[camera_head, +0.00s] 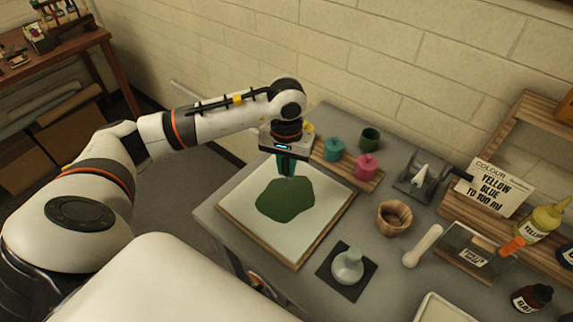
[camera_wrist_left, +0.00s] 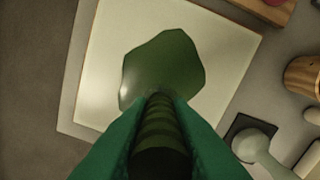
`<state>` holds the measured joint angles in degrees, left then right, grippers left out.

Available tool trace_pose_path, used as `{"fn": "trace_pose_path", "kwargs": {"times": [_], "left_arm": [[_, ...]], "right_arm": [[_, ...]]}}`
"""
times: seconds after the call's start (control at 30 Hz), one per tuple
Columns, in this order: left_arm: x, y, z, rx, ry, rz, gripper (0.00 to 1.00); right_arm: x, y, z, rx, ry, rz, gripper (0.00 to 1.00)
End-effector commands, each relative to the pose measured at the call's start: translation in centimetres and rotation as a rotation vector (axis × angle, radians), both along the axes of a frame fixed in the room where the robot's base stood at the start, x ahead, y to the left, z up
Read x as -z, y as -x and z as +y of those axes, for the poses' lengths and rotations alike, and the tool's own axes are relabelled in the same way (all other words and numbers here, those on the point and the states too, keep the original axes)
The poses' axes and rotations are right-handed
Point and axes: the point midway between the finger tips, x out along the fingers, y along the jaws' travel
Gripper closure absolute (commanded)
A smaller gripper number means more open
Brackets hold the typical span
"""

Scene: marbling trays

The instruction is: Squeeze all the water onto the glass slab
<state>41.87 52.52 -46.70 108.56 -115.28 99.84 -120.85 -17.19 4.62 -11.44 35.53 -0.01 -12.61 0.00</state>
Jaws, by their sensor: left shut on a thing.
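The glass slab (camera_head: 322,207) lies pale and flat on the left part of the grey table. It also shows in the wrist view (camera_wrist_left: 225,48). A dark green puddle (camera_head: 285,200) spreads over the slab's middle, with an uneven outline; the wrist view shows it too (camera_wrist_left: 165,65). My left gripper (camera_head: 287,170) is above the slab's far part, pointing down. It is shut on a dark green ribbed, tube-like thing (camera_wrist_left: 160,125), whose far end points at the puddle. Whether that end touches the puddle I cannot tell. My right gripper is not in view.
Teal (camera_head: 334,149) and pink (camera_head: 366,167) pots stand on a wooden board behind the slab. A card (camera_head: 487,188) reads yellow, blue, to 100 ml. A yellow bottle (camera_head: 541,222) is far right.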

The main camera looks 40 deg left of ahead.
Motion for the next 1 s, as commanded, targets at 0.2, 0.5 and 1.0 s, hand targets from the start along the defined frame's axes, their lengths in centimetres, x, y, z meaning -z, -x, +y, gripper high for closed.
{"fn": "trace_pose_path", "kwargs": {"times": [0.2,0.5,1.0], "left_arm": [[0.0,0.0,0.0,0.0,0.0,0.0,0.87],[0.0,0.0,0.0,0.0,0.0,0.0,0.87],[-2.4,0.0,0.0,0.0,0.001,-0.001,0.87]], "right_arm": [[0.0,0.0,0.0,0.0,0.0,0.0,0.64],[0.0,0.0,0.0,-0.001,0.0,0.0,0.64],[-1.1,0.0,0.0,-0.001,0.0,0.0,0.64]]}}
